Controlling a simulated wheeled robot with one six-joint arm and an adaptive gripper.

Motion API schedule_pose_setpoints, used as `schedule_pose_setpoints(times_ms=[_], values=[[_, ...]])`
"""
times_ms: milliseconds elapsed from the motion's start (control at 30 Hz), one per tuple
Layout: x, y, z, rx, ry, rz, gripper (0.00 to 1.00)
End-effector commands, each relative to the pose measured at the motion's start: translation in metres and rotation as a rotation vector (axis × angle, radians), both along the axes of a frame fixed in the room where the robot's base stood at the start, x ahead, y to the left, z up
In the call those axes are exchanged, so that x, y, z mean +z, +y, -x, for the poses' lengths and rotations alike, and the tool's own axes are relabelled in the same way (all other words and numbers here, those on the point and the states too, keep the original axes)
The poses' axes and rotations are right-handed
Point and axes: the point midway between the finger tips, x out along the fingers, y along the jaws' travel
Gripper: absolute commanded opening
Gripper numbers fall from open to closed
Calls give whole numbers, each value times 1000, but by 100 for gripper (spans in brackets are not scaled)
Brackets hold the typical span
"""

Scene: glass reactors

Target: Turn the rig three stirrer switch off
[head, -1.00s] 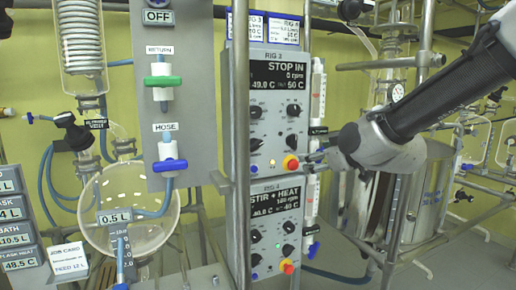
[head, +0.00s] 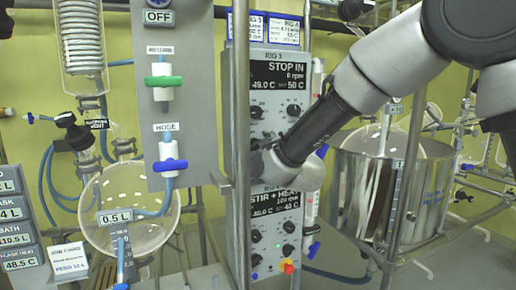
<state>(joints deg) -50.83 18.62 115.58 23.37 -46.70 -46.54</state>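The rig three control box (head: 244,110) is grey, and its dark display (head: 278,75) reads STOP IN, 0 rpm, 49.0 C and 50 C. Two dark upper knobs, left (head: 256,112) and right (head: 293,109), show below the display. My arm comes from the upper right, and its end crosses the lower part of this box. My gripper (head: 262,166) is at the box's lower front, largely hidden by my own wrist and close to the metal post. The lower right controls and red button are covered. I cannot see whether the fingers touch anything.
The rig four box (head: 273,235) below reads STIR + HEAT and has a red button (head: 288,266). A valve panel (head: 180,110) and round glass flask (head: 150,230) stand left; a steel vessel (head: 430,190) stands right.

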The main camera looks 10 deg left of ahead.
Motion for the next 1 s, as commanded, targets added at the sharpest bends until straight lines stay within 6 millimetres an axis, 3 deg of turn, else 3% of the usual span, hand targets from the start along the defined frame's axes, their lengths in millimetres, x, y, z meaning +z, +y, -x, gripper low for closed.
schedule_pose_setpoints(times_ms=[200, 467, 1000], values=[[0, 0, 0, -1, 1, 0, 68], [0, 0, 0, -1, 1, 0, 22], [0, 0, 0, 0, -76, 115, 22]])
